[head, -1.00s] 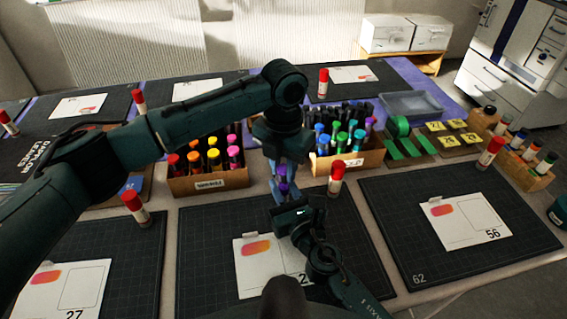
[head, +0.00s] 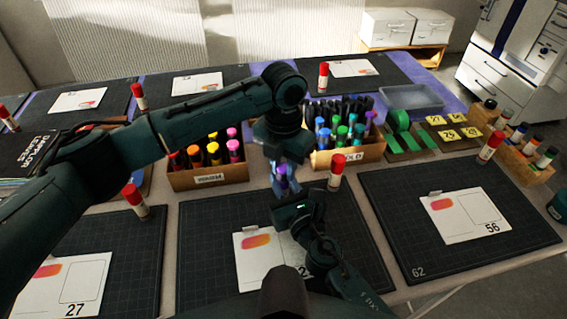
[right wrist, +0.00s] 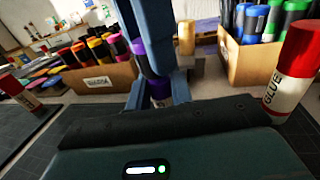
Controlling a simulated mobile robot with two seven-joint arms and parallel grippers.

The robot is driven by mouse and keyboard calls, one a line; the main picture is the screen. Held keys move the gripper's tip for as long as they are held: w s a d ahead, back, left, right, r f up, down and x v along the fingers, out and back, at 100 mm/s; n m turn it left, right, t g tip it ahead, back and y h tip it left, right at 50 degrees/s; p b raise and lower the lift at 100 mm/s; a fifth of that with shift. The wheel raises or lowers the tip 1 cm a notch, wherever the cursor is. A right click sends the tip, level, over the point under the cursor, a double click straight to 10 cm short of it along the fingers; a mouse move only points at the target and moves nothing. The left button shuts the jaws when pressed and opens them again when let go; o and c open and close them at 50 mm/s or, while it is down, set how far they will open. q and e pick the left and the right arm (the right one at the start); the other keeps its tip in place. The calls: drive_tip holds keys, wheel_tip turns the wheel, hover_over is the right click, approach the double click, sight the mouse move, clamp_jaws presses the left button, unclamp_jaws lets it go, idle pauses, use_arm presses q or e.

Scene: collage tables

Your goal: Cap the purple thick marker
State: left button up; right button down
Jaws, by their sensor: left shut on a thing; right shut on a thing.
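The purple thick marker (right wrist: 159,89) stands between the fingers of my right gripper (right wrist: 158,98), which is shut on it, in the right wrist view. A purple piece (right wrist: 138,47), apparently the cap, sits just above it with a dark section between, slightly tilted. My left gripper (head: 281,176) comes down from above and is shut on this upper piece. In the head view my right gripper sits just below and in front, and the fingers largely hide the marker. I cannot tell whether the two purple parts are joined.
A cardboard box of warm-coloured markers (head: 208,179) stands left of the grippers. Another box of blue, green and dark markers (head: 350,160) stands behind right. A red-capped glue stick (head: 336,173) stands close on the right. A dark mat with a white card (head: 252,275) lies below.

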use_arm(q)
drive_tip(key=shift+f, duration=0.75)
idle(0.3)
drive_tip(key=shift+r, duration=0.55)
drive_tip(key=shift+r, duration=0.25)
idle(0.5)
drive_tip(key=shift+a+f, duration=0.1)
drive_tip(key=shift+f, duration=0.85)
clamp_jaws()
drive_tip(key=shift+r, duration=0.15)
drive_tip(key=shift+r, duration=0.4)
drive_tip(key=shift+r, duration=0.35)
idle(0.5)
